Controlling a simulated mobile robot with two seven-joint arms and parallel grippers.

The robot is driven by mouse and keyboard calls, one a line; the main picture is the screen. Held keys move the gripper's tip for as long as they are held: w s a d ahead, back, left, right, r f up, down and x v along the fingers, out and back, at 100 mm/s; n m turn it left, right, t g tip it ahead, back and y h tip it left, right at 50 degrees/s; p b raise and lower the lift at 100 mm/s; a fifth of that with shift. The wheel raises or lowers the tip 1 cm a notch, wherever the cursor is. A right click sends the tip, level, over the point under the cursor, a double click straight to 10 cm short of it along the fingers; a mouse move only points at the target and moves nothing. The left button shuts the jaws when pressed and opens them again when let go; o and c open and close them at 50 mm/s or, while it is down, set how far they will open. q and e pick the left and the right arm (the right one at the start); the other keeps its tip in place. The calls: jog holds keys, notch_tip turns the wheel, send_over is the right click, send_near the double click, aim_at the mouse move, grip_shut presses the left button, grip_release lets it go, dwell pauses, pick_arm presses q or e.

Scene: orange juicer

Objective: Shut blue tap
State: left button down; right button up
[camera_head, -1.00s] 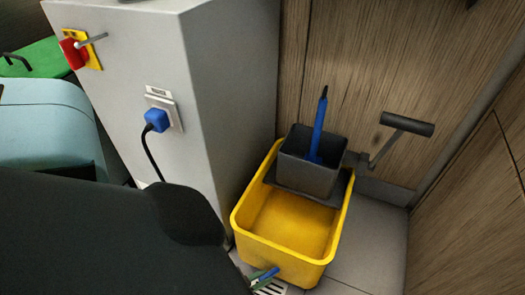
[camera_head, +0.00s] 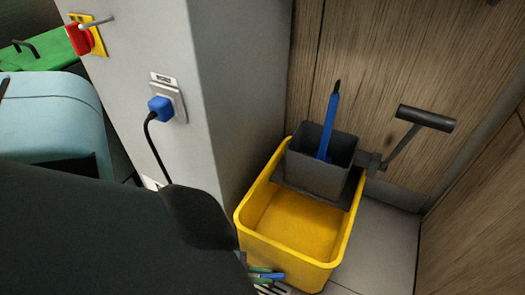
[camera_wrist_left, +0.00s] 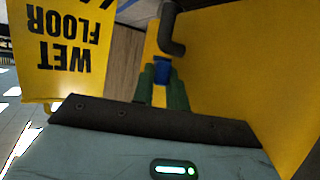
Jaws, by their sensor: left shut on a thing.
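The blue tap (camera_wrist_left: 162,70) shows in the left wrist view as a small blue piece below a dark bent pipe, low on the yellow mop bucket (camera_wrist_left: 240,60). My left gripper (camera_wrist_left: 162,82) has its green fingers on either side of the tap and is shut on it. In the head view my left gripper (camera_head: 262,271) shows only in part, at the lower front wall of the bucket (camera_head: 290,259). The blue tap (camera_head: 271,276) is a small blue bit beside the fingertips there. My dark arm hides much of the area. My right gripper is not in view.
A grey wringer (camera_head: 318,170) with a blue stick (camera_head: 330,125) and a side lever (camera_head: 426,117) sits on the bucket. A grey cabinet (camera_head: 235,80) with a blue plug (camera_head: 160,108) stands left. A yellow wet-floor sign (camera_wrist_left: 65,45) is near the gripper.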

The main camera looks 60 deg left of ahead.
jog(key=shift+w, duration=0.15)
pick_arm(q)
jog(key=c, duration=1.4)
grip_release()
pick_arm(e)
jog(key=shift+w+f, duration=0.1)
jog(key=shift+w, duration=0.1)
